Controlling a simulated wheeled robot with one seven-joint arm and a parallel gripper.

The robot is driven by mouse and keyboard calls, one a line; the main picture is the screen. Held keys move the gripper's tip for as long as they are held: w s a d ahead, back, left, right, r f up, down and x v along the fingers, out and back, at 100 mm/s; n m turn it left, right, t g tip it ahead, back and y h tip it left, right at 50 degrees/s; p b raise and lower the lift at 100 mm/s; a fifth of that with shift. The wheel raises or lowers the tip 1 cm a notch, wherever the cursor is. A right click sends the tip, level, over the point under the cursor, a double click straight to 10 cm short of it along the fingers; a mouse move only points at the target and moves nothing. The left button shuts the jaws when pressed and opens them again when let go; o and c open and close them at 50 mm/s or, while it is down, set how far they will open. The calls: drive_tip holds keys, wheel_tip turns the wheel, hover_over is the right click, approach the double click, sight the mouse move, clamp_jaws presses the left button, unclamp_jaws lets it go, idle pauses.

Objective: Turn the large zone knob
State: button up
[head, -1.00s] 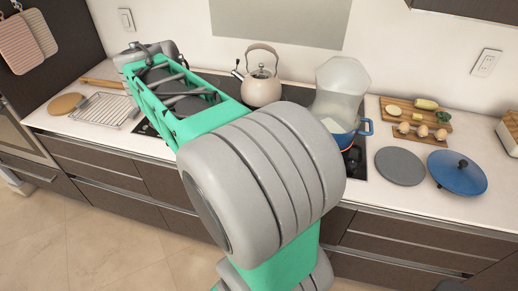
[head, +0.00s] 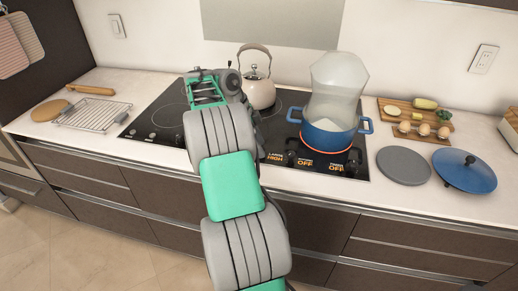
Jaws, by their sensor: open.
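The cooktop's front strip carries dark knobs and orange displays. The leftmost display (head: 275,157) appears to read "LARGE HIGH". Two displays to its right read "OFF", the middle one (head: 305,162) and the right one (head: 336,168). The knobs beside these are small and dark, and I cannot tell which one is the large zone knob.
A blue pot (head: 330,138) stands on a glowing orange ring, with a pale translucent shape above it. A cream kettle (head: 257,92) stands behind my arm. A wire rack (head: 92,114) lies left; a grey disc (head: 403,166) and blue lid (head: 460,171) lie right.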

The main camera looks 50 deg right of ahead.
drive_tip(key=shift+c, duration=0.4)
clamp_jaws()
